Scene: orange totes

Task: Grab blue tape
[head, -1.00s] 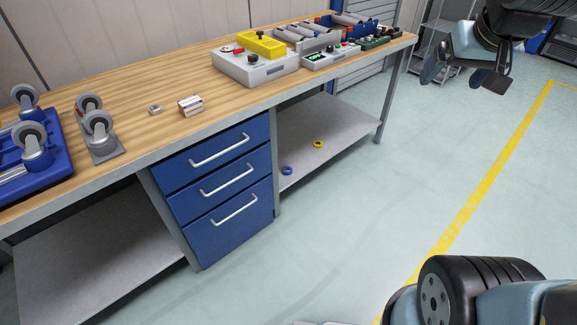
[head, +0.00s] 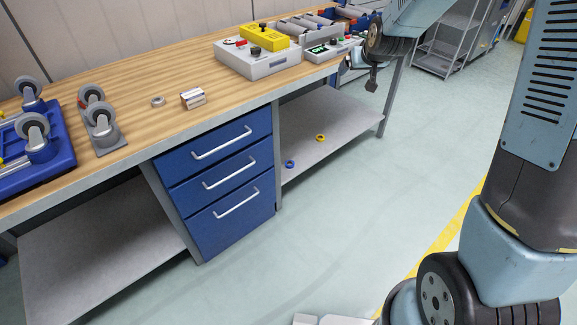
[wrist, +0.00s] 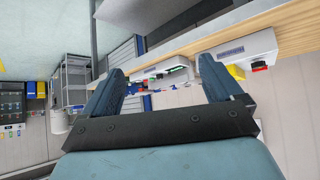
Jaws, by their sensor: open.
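A small blue tape roll (head: 290,164) lies on the grey lower shelf of the workbench, near the shelf's left front edge by the blue drawers. A yellow tape roll (head: 320,138) lies on the same shelf, behind it and to the right. My gripper (head: 357,75) is at the right end of the bench, near the tabletop's front edge, above and right of both rolls. In the wrist view my gripper (wrist: 165,82) has its two fingers spread with nothing between them. The blue tape does not show in the wrist view.
The wooden tabletop (head: 130,128) and the blue drawer unit (head: 220,185) border the shelf (head: 345,125). A control box (head: 262,60) stands on the tabletop. A grey rack (head: 448,40) stands at the back right. The floor before the bench is clear.

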